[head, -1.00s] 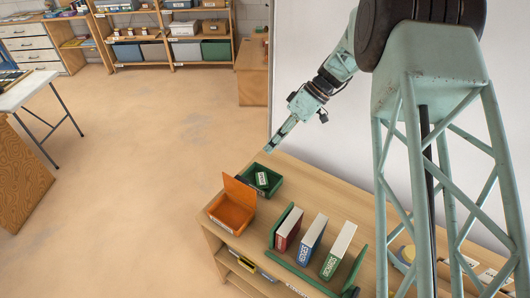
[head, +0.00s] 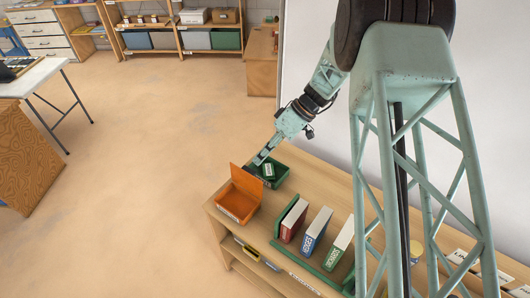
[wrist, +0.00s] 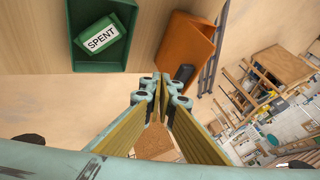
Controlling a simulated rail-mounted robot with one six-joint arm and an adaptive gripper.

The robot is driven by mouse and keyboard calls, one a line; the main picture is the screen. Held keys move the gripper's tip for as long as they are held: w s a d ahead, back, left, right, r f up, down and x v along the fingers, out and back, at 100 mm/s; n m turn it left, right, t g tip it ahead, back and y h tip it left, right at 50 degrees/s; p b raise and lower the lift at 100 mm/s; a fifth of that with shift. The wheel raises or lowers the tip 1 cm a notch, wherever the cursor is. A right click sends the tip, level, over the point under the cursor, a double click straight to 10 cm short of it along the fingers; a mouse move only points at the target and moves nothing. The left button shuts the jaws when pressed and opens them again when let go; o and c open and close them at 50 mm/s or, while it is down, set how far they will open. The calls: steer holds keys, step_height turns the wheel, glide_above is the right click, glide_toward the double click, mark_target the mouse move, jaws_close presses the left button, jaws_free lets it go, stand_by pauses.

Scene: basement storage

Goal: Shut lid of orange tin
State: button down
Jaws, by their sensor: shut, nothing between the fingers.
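The orange tin (head: 236,202) stands near the left end of the wooden shelf top, with its lid (head: 245,184) raised upright at the back. It also shows in the wrist view (wrist: 185,48), right of the middle and partly behind my fingertips. My gripper (head: 257,160) is shut and empty. In the head view it appears just above the lid's top edge, by the green bin. In the wrist view its fingertips (wrist: 162,78) meet just below the tin, and I cannot tell whether they touch it.
A green bin (head: 283,179) holding a box marked SPENT (wrist: 101,38) stands right beside the tin. A green rack (head: 301,205) with upright red, blue and green binders stands to the right. Open floor lies to the left.

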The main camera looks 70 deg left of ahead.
steer(key=shift+s+d, duration=0.45)
steer(key=shift+s, duration=0.3)
